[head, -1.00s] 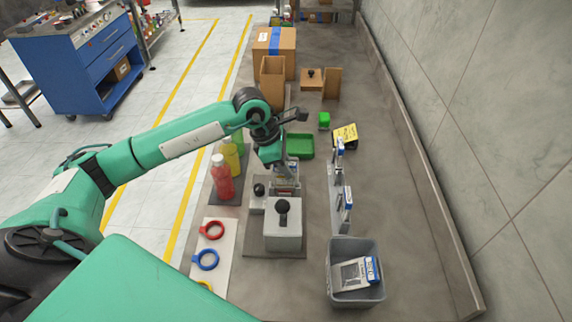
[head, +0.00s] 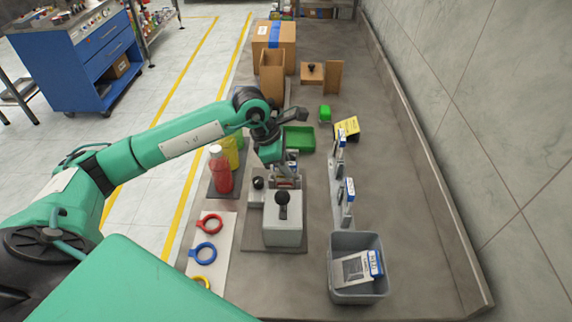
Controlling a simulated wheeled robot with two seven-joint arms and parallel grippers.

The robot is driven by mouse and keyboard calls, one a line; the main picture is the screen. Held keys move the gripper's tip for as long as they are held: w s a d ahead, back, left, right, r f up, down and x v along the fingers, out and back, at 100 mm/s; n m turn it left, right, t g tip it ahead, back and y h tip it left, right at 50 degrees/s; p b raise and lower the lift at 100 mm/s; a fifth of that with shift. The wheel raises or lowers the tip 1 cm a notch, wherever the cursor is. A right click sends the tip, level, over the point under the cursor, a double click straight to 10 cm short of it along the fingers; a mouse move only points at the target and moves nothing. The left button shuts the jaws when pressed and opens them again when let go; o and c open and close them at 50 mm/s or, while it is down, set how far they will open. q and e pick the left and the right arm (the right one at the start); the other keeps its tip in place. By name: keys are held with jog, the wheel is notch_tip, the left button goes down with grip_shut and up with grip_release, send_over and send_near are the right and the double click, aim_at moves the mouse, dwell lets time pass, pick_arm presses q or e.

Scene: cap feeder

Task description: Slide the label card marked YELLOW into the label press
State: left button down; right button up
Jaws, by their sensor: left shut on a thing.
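More label cards, white with blue tops, stand in a narrow grey rack (head: 336,196) to the right. Another card (head: 357,268) lies in the grey bin (head: 340,297). My right gripper is not in view.
A red bottle (head: 221,172) and a yellow bottle stand left of the press. Coloured rings (head: 210,224) lie on a white board at front left. A green tray (head: 299,139), a yellow sign (head: 346,128) and cardboard boxes (head: 273,40) stand behind. The right side along the wall is clear.

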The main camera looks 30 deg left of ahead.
pick_arm(q)
jog(key=shift+f, duration=0.25)
jog(key=c, duration=1.3)
grip_release()
jog(key=c, duration=0.3)
jog(key=shift+r, duration=0.15)
jog(key=shift+c, duration=0.2)
jog(key=shift+r+p, duration=0.35)
jog(key=shift+r, duration=1.05)
jog(key=shift+r+p, duration=1.7)
jog(key=shift+r, duration=2.3)
